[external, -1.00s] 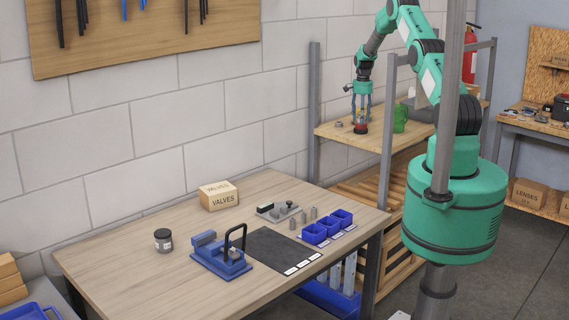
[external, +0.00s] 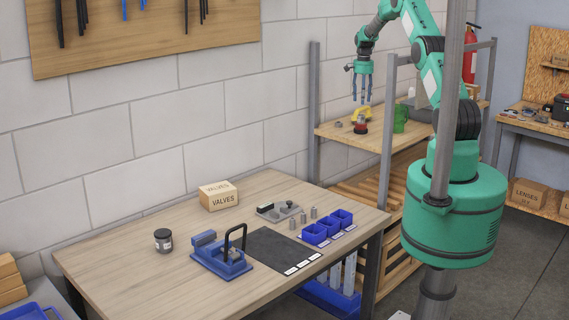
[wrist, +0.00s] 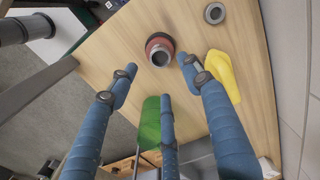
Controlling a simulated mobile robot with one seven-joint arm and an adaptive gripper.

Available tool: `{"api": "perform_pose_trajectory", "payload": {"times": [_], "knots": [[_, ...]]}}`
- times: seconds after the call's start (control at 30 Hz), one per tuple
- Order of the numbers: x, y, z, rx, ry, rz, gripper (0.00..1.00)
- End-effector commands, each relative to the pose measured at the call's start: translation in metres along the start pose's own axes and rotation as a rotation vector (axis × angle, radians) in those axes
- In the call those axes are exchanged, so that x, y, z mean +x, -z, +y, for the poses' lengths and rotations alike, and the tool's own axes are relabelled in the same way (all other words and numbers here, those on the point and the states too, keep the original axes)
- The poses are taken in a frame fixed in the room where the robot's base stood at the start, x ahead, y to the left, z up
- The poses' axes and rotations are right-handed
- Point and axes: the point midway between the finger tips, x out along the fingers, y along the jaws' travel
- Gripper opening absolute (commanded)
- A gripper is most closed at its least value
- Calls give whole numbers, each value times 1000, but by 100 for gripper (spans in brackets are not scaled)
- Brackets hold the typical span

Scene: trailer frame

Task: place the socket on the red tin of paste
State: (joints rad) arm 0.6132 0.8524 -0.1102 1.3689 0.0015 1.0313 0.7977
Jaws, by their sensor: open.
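The red tin of paste (external: 360,128) stands on the wooden shelf, and it also shows in the wrist view (wrist: 151,43). A grey, hollow, round piece that looks like the socket (wrist: 160,55) sits on top of the tin, upright and apart from my fingers. In the external view it is a small grey shape (external: 361,118). My gripper (external: 362,101) is open and empty above the tin, its blue fingers pointing down. In the wrist view the spread fingers of my gripper (wrist: 155,88) leave the tin and socket uncovered.
A yellow object (wrist: 224,76) lies beside the tin, and a green glass-like item (external: 400,119) stands to its right. A small grey ring (wrist: 214,13) lies on the shelf. A shelf post (external: 387,130) stands near.

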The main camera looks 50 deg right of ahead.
Motion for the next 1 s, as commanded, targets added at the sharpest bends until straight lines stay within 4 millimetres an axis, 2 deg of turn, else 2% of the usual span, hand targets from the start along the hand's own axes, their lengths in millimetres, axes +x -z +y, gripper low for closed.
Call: {"api": "perform_pose_trajectory", "payload": {"times": [0.13,0.3,1.0], "knots": [[-15,0,0,0,0,0,49],[-22,0,0,0,-1,0,49],[-26,-2,-1,-5,1,1,49]]}}
